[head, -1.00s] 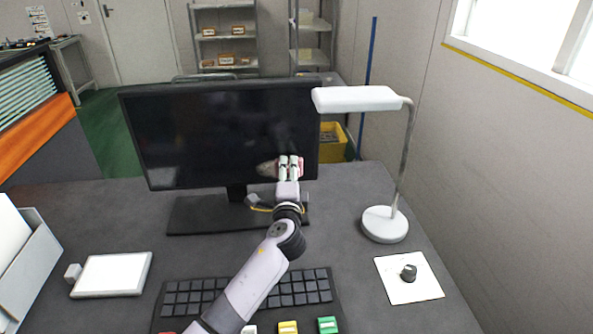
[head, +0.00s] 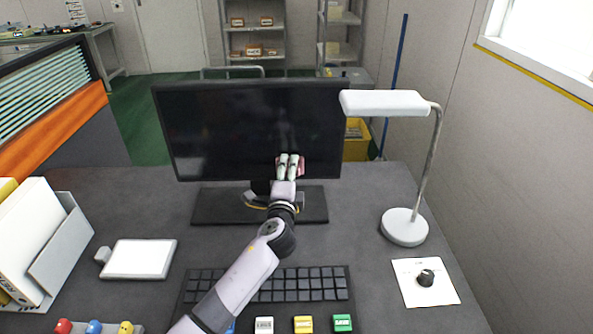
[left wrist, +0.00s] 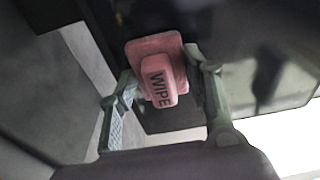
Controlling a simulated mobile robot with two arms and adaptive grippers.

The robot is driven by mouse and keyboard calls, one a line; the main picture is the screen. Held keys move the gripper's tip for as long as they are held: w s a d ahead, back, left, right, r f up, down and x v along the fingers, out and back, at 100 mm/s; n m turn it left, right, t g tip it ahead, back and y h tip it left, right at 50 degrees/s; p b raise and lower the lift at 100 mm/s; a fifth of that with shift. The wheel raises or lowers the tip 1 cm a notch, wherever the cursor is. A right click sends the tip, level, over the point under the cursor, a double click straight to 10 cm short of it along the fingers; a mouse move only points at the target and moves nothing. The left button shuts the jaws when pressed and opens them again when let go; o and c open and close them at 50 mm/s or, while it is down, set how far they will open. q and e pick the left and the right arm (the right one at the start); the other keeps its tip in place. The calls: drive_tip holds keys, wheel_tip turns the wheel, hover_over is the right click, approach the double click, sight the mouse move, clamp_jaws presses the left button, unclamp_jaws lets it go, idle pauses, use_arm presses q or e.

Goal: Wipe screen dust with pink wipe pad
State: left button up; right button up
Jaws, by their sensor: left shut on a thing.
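The monitor screen (head: 220,130) is dark and stands upright on the desk. My left gripper (head: 287,160) is shut on the pink wipe pad (head: 302,167), at the lower part of the screen, right of its middle. In the left wrist view, the pad's handle (left wrist: 158,80), marked WIPE, sits between the two fingers, with its wider pink base beyond, towards the dark screen. The gripper hides most of the pad in the head view. I see no clear dust patch on the screen now; any behind the gripper is hidden. My right gripper is not in view.
A white desk lamp (head: 404,228) stands right of the monitor, its head close to the screen's upper right corner. A keyboard (head: 300,284) lies below my left arm. A white tablet (head: 140,259) and file holders (head: 62,245) are at left. A card with a knob (head: 425,290) is at right.

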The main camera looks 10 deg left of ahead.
use_arm(q)
drive_tip(key=shift+s+a+r, duration=0.1)
drive_tip(key=shift+s+a, duration=0.05)
drive_tip(key=shift+a, duration=0.65)
drive_tip(key=shift+s+a+r+p, duration=0.1)
drive_tip(key=shift+p, duration=0.2)
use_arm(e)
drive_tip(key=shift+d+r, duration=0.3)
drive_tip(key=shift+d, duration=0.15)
